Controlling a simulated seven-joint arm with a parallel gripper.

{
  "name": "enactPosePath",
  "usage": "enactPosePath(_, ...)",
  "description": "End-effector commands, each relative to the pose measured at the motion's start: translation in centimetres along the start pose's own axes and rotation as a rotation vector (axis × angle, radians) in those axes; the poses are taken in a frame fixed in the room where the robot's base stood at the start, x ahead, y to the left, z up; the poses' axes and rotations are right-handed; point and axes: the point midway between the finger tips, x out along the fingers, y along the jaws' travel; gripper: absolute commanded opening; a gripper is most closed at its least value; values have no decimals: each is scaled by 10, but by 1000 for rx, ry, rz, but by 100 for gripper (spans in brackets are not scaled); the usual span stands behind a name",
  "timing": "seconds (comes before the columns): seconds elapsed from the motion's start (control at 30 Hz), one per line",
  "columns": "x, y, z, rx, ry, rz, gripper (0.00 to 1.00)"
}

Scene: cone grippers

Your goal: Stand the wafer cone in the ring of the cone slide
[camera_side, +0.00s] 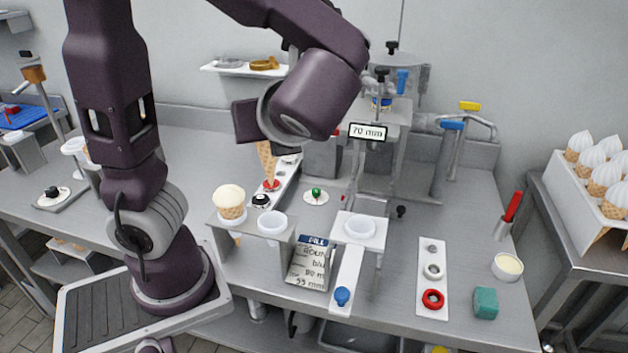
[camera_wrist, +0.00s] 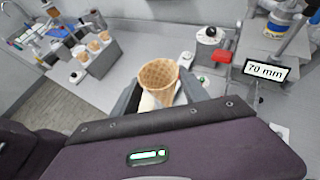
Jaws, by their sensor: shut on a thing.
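My gripper (camera_side: 264,138) is shut on the wafer cone (camera_side: 266,160) and holds it above the bench, behind the cone stand. In the wrist view the wafer cone (camera_wrist: 159,76) sits between the two grey fingers, its open mouth toward the camera. In the side view the cone points down, and my wrist hides its upper part. The cone slide (camera_side: 347,270) is a white strip with a blue knob (camera_side: 342,296) at its front end. Its white ring (camera_side: 360,229) is at the back end, under the dispenser, and looks empty. The cone is left of and behind the ring, apart from it.
A stand (camera_side: 252,230) with a filled cone and an empty white ring is left of the slide. A tilted order card (camera_side: 310,262) stands between them. The dispenser carries a "70 mm" sign (camera_side: 368,132). A strip with coloured rings (camera_side: 432,275) lies to the right.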

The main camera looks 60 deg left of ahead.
Motion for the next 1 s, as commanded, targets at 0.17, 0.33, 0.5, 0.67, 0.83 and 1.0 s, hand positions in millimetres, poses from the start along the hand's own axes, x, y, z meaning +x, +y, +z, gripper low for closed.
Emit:
enactPosePath(0.17,-16,-50,-20,-75,-3,142,36)
enactPosePath(0.33,-26,-111,-46,-160,-5,292,36)
enactPosePath(0.5,-30,-149,-64,-193,-3,356,36)
enactPosePath(0.67,-32,-159,-69,-197,0,369,36)
enactPosePath(0.83,-32,-159,-68,-197,1,368,36)
enactPosePath(1.0,-29,-159,-72,-198,-2,365,36)
